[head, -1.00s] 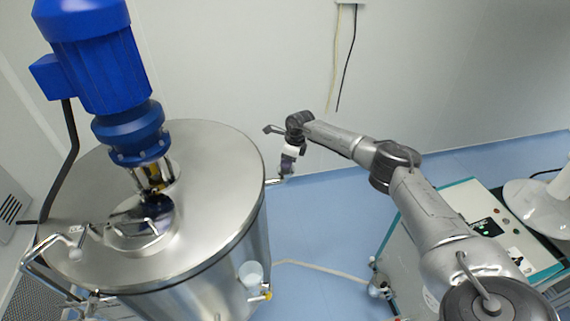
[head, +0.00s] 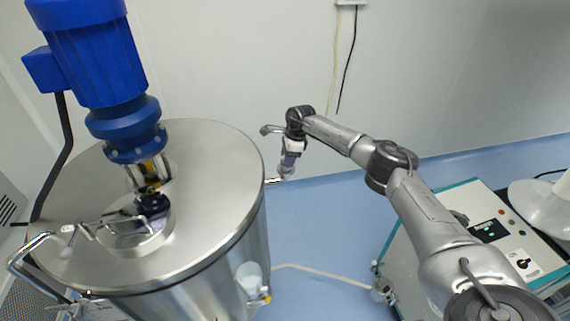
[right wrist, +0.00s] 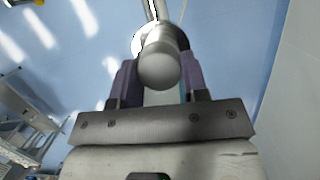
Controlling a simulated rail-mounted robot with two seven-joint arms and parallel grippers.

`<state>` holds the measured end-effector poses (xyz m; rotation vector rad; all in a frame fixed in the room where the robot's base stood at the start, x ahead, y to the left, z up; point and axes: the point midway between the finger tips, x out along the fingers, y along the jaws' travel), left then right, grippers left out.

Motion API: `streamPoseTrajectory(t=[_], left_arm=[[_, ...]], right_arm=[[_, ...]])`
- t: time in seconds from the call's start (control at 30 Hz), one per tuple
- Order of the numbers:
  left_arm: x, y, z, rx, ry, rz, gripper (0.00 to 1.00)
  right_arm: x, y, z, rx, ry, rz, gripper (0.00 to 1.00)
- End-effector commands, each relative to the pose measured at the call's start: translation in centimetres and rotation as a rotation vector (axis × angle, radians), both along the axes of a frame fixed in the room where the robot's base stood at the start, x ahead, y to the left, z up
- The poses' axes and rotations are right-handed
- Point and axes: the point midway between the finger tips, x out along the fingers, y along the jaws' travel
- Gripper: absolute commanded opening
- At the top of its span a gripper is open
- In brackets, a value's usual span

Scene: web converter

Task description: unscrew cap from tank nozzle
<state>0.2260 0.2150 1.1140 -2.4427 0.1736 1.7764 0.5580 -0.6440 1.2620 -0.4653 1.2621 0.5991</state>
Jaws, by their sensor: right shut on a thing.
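The steel tank (head: 205,185) fills the left of the head view. A short nozzle (head: 273,181) sticks out from its right side. My right gripper (head: 287,168) is at the nozzle's outer end, pointing down. In the right wrist view its purple fingers (right wrist: 160,82) stand on both sides of a rounded grey cap (right wrist: 159,66) and are shut on it. The nozzle pipe (right wrist: 156,10) runs up behind the cap there. In the head view the gripper mostly hides the cap. I cannot tell whether the cap is apart from the nozzle. My left gripper is not in view.
A blue motor (head: 85,55) stands on the tank lid. A white container (head: 249,274) is at the tank's lower right side. A control cabinet (head: 495,235) stands at the right, under my right arm. Blue floor (head: 310,230) between tank and cabinet is clear, except for a hose.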

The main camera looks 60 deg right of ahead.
Motion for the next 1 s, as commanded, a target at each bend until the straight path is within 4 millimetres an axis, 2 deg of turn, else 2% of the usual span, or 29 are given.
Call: streamPoseTrajectory(t=[0.4, 0.73, 1.0], left_arm=[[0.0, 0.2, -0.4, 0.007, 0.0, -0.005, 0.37], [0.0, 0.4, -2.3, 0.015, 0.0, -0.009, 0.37], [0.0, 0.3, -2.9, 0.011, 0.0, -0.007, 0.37]], right_arm=[[0.0, 0.0, -0.1, 0.0, 0.0, 0.023, 0.08], [0.2, 0.0, -0.2, 0.0, -0.001, 0.232, 0.08], [0.2, -0.1, 0.0, 0.0, 0.0, 0.346, 0.08]])
